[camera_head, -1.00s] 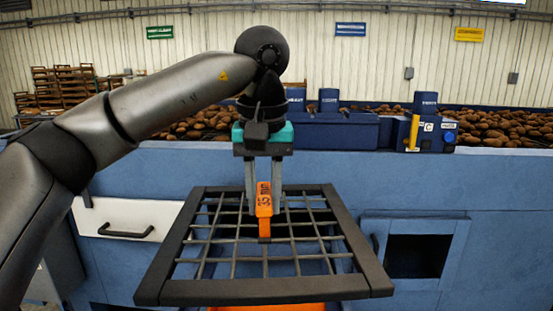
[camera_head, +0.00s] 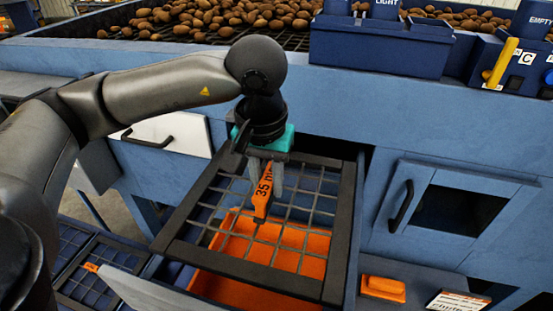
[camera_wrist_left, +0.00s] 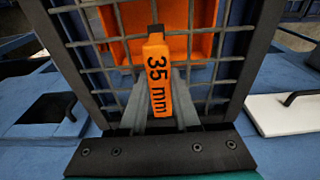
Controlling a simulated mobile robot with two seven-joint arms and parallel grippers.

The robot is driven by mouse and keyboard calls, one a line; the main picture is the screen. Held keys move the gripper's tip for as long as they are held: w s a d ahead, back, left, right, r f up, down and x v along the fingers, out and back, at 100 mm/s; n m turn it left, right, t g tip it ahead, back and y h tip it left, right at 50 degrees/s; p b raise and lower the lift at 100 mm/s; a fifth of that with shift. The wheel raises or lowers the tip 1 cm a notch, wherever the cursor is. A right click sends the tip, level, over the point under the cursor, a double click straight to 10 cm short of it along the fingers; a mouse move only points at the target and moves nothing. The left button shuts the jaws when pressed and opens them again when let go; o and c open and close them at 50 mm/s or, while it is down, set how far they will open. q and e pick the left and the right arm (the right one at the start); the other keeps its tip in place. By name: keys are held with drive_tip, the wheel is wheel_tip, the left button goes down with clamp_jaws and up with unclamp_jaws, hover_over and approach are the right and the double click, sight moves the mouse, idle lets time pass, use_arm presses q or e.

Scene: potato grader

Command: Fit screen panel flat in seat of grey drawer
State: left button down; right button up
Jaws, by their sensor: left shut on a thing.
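The screen panel, a dark square frame (camera_head: 337,232) with a wire mesh and an orange "35 mm" handle (camera_head: 263,190), is held over an open drawer. My left gripper (camera_head: 264,178) is shut on the handle near the middle of the mesh. The panel and handle (camera_wrist_left: 158,85) also fill the wrist view. The drawer's light grey front (camera_head: 150,294) shows below the panel's near left side. An orange bin (camera_head: 215,287) shows below and through the mesh. The panel hides most of the drawer's seat, and I cannot tell whether it touches the rim. My right gripper is not seen.
A white drawer front (camera_head: 180,132) with a black handle is shut behind my left arm. A blue cabinet door (camera_head: 405,200) stands to the right. An orange block (camera_head: 383,288) lies on a dark ledge at lower right. Other mesh panels (camera_head: 75,282) lie at lower left.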

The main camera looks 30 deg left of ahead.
sight(267, 214)
use_arm(q)
drive_tip(key=shift+f, duration=0.1)
drive_tip(key=shift+s+f+b, duration=0.15)
drive_tip(key=shift+f+b, duration=0.2)
drive_tip(key=shift+f, duration=0.55)
drive_tip(key=shift+f+b, duration=1.1)
drive_tip(key=shift+f, duration=1.3)
drive_tip(key=shift+f+b, duration=0.5)
drive_tip(key=shift+b, duration=0.1)
drive_tip(key=c, duration=1)
unclamp_jaws()
drive_tip(key=o, duration=0.4)
drive_tip(key=shift+o, duration=0.2)
drive_tip(key=shift+s+f, duration=0.1)
